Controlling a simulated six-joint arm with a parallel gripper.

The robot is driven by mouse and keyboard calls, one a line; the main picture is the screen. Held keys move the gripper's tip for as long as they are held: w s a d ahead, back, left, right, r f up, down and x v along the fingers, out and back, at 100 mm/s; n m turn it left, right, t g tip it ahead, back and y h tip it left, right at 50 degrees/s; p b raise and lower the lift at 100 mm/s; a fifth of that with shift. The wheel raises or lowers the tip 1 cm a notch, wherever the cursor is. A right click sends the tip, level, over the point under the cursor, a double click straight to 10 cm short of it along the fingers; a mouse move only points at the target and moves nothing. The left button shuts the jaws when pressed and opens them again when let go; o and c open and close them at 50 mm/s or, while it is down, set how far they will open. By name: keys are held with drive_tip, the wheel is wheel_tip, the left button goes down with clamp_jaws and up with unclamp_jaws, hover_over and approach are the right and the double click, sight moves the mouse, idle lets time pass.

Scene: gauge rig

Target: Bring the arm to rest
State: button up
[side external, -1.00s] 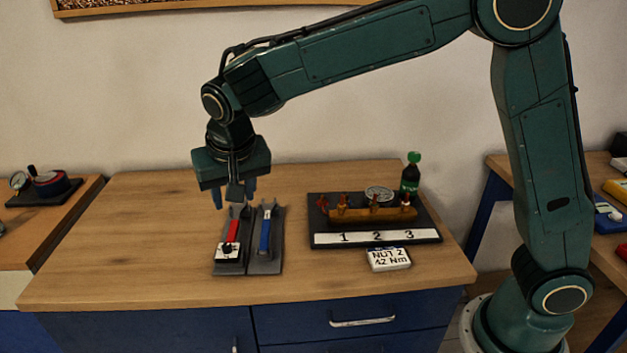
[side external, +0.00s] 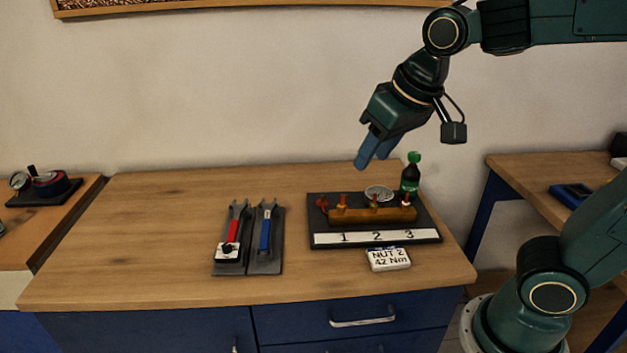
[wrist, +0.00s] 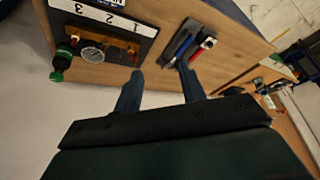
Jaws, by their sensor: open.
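My gripper (side external: 374,150) is open and empty, with its blue fingers tilted down and to the left. In the side view it hangs in the air, in front of the wall and above the rear of the bench. In the wrist view the two fingers (wrist: 160,90) stand apart with nothing between them. A red-handled wrench (side external: 232,233) and a blue-handled wrench (side external: 265,230) lie in dark holders on the bench. Both also show in the wrist view. The rig with positions 1, 2 and 3 (side external: 374,238) stands to their right.
A card reading NUT 2, 42 Nm (side external: 388,259) lies before the rig. A green-capped bottle (side external: 410,180) stands at its back right corner. The left part of the bench (side external: 130,240) is clear. A gauge device (side external: 45,184) sits on the left side table. Another table stands at right.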

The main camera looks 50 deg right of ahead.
drive_tip(key=s+d+f+n, duration=0.1)
drive_tip(key=s+d+f, duration=0.1)
drive_tip(key=s, duration=0.8)
drive_tip(key=shift+s+f+n+t, duration=0.3)
drive_tip(key=shift+f+n+t, duration=0.05)
drive_tip(key=shift+n+t, duration=0.05)
